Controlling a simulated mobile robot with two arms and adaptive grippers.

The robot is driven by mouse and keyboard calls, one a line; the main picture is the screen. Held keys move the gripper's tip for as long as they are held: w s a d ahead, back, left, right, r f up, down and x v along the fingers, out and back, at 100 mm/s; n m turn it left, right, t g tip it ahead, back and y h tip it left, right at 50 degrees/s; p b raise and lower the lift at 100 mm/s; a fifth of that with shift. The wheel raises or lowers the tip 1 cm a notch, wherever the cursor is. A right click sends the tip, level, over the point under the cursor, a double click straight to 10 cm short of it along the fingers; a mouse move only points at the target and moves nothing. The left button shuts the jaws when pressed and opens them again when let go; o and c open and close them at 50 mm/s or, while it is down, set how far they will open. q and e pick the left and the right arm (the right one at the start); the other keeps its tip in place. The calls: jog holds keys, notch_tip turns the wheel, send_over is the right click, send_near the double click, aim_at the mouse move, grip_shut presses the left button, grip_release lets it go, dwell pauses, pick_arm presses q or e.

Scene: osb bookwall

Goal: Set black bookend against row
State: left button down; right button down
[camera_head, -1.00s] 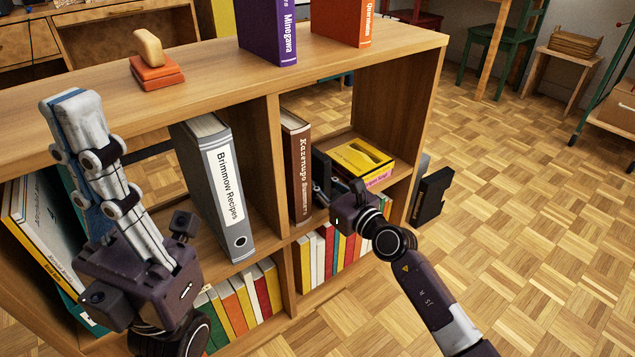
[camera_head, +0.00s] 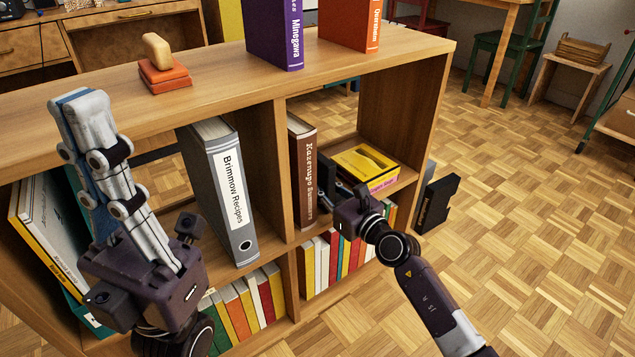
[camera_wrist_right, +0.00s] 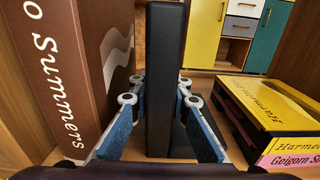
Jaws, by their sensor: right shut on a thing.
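The black bookend (camera_wrist_right: 165,75) stands upright in the middle of the right wrist view. My right gripper (camera_wrist_right: 160,118) is shut on it, one blue-padded finger on each side. In the head view the right gripper (camera_head: 333,192) reaches into the right upper compartment, and the bookend is mostly hidden there. The row's brown book, Kazenugo Summers (camera_head: 306,172), stands left of the bookend; it also shows in the wrist view (camera_wrist_right: 85,60), where a narrow gap separates them. My left gripper (camera_head: 84,105) is raised before the shelf's left part, seen side-on; its opening is hidden.

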jog(key=shift+r, duration=0.4)
jog(key=c, duration=1.7)
grip_release()
jog(key=shift+f, duration=0.1)
jog(key=shift+c, duration=0.2)
jog(key=shift+s+f, duration=0.15)
jog(key=shift+f, duration=0.65)
jog(key=shift+r, duration=0.45)
jog(key=shift+s+r, duration=0.1)
jog(key=shift+r, duration=0.1)
jog(key=f+b+v, duration=0.1)
jog(key=b+v, duration=0.2)
jog(key=v, duration=2.2)
jog(key=s+d+r+n+g+y+p, duration=0.1)
jog(key=s+d+r+n+y+p, duration=0.1)
jog(key=r+p, duration=0.4)
jog(key=shift+s+d+r+g, duration=0.3)
jog(key=shift+s+d+r, duration=0.25)
jog(key=shift+s+r, duration=0.55)
